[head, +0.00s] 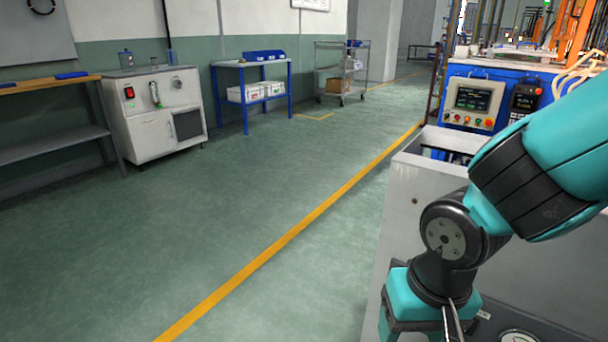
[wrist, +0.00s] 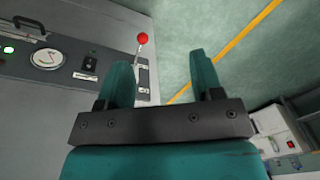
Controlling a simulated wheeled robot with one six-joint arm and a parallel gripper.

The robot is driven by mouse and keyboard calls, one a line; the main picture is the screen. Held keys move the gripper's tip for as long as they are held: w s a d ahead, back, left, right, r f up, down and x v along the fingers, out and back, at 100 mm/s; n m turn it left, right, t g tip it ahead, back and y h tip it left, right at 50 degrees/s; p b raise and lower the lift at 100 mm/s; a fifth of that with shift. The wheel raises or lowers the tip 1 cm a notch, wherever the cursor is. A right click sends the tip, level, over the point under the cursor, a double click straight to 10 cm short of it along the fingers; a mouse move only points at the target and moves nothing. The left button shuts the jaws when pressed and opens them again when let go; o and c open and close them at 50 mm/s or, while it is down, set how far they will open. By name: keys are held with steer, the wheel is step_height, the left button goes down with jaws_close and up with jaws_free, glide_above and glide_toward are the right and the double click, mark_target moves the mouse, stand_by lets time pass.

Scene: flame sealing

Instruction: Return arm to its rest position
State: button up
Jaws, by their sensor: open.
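My gripper (wrist: 162,70) shows in the wrist view with its two teal fingers apart and nothing between them. Beyond the fingers are the grey cabinet front and the green floor. A lever with a red knob (wrist: 143,39) stands out from the cabinet just beyond the left finger; I cannot tell how close it is to the finger. In the head view my teal and black arm comes in from the right and bends down at the lower right, in front of the grey cabinet (head: 408,215). The fingertips do not show clearly there.
A round gauge (wrist: 47,59) and a green light (wrist: 9,50) sit on the cabinet panel. A blue machine with a control screen (head: 474,98) stands behind the cabinet. A yellow line (head: 290,234) crosses the open floor. A white cabinet (head: 155,120) and blue table (head: 243,66) stand far left.

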steer(key=s+r+n+y, duration=0.3)
steer(key=s+r+n, duration=0.35)
steer(key=r, duration=0.45)
step_height(320, 180, up, 24)
steer(key=p, duration=2.5)
steer(key=shift+w+d+g, duration=0.3)
steer(key=shift+w+g, duration=0.05)
steer(key=shift+g, duration=0.05)
steer(key=shift+c, duration=0.3)
